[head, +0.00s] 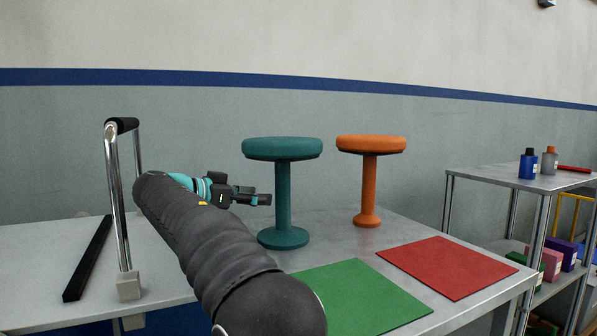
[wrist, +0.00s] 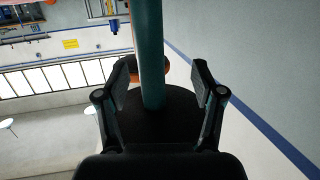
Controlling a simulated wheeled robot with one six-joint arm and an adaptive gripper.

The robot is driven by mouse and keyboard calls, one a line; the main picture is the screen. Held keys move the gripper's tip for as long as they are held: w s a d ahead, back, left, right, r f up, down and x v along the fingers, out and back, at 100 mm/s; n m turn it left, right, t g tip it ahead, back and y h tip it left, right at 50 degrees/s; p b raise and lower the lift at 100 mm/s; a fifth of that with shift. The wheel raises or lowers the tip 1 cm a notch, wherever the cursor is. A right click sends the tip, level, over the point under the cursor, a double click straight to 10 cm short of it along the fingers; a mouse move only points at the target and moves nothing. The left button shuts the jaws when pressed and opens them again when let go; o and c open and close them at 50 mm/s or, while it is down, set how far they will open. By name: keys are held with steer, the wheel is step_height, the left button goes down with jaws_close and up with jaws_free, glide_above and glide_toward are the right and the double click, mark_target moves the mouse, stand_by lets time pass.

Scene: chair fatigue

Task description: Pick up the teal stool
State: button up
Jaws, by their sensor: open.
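The teal stool (head: 283,195) stands upright on the grey table, with a round seat, a slim post and a round base. My gripper (head: 266,199) is just left of its post at mid-height, below the seat. In the wrist view, my open gripper (wrist: 160,82) has one finger on each side of the teal post (wrist: 151,45), with gaps on both sides. I cannot tell whether the post is fully between the fingertips. The dark disc of the stool (wrist: 165,108) appears to be the seat's underside.
An orange stool (head: 369,190) stands close behind to the right. A green mat (head: 355,298) and a red mat (head: 447,266) lie on the table (head: 50,245). A metal handle frame (head: 118,205) and black bar (head: 88,258) are at left. A shelf cart (head: 500,178) is at right.

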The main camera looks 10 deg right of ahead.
mark_target(276, 199)
steer(key=shift+s+d+f, duration=0.1)
steer(key=shift+d+f, duration=0.2)
steer(key=shift+d, duration=0.2)
steer(key=x, duration=0.6)
steer(key=shift+s+d+f, duration=0.2)
steer(key=shift+d, duration=0.15)
jaws_close()
steer(key=shift+r, duration=0.1)
